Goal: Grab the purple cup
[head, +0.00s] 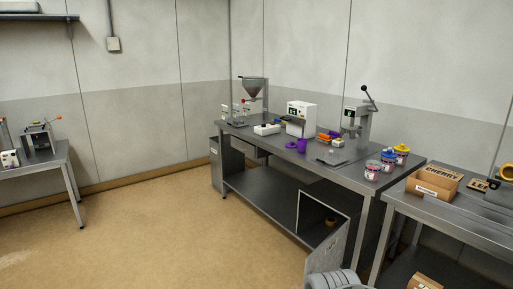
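A small purple cup (302,145) stands upright on the long grey metal table (262,147), near its front edge and in front of the white box-shaped machine (300,118). A flat purple piece (290,146) lies just left of it, too small to tell in detail. My gripper is not in view. A pale rounded part at the bottom edge looks like part of my arm, well apart from the cup.
Orange and purple items (326,136) lie right of the cup. A lever press (358,120) and several lidded jars (388,160) stand farther right. An open cabinet door (330,252) sticks out below. A cardboard box (433,185) sits on the right table. Floor (150,235) at left is clear.

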